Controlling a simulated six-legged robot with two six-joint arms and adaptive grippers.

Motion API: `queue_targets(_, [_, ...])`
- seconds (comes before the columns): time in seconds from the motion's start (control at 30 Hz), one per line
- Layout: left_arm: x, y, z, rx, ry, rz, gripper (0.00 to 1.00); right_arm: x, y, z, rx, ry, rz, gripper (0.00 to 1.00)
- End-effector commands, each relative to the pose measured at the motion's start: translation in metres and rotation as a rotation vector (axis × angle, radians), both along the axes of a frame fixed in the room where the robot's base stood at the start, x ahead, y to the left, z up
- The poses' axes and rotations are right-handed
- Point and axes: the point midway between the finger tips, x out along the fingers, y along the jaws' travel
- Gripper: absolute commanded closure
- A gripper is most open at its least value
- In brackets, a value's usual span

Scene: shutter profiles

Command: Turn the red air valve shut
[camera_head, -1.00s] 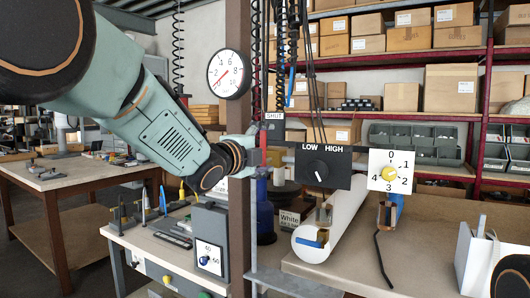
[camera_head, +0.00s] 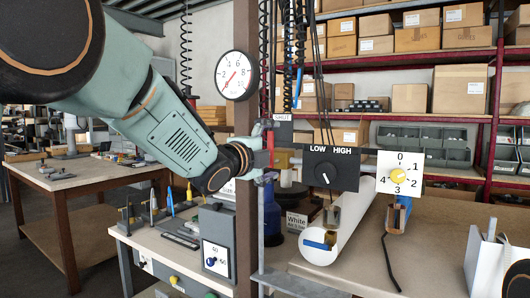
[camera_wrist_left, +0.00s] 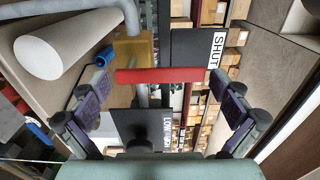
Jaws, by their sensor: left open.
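The red valve handle (camera_wrist_left: 160,75) is a straight bar lying across the left wrist view, beside a black plate with a white SHUT label (camera_wrist_left: 215,50). In the head view the red handle (camera_head: 270,142) shows as a narrow upright strip just right of the brown post, below the SHUT plate (camera_head: 282,117). My left gripper (camera_wrist_left: 160,92) is open, with one finger beyond each end of the handle. I see no clear contact. In the head view my left gripper (camera_head: 265,170) is at the post, partly hidden by its own wrist. My right gripper is not in view.
A round gauge (camera_head: 236,75) hangs on the brown post (camera_head: 246,110). A black LOW/HIGH knob panel (camera_head: 331,168) and a white dial with a yellow knob (camera_head: 400,175) stand right of the handle. A white tube (camera_head: 345,225) lies below. Hanging cables are close by.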

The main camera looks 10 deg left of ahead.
Motion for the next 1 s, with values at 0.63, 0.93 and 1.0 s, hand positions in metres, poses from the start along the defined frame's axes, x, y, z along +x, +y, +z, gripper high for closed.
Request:
queue_targets(0.63, [-0.094,0.035,0.001,-0.004,-0.002,0.001,0.00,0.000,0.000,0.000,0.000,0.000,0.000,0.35])
queue_targets(0.93, [-0.111,0.040,0.001,0.000,-0.002,0.000,0.00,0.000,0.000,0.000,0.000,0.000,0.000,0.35])
queue_targets(1.0, [-0.111,0.040,0.001,0.000,-0.002,0.000,0.00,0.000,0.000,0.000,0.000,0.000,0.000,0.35])
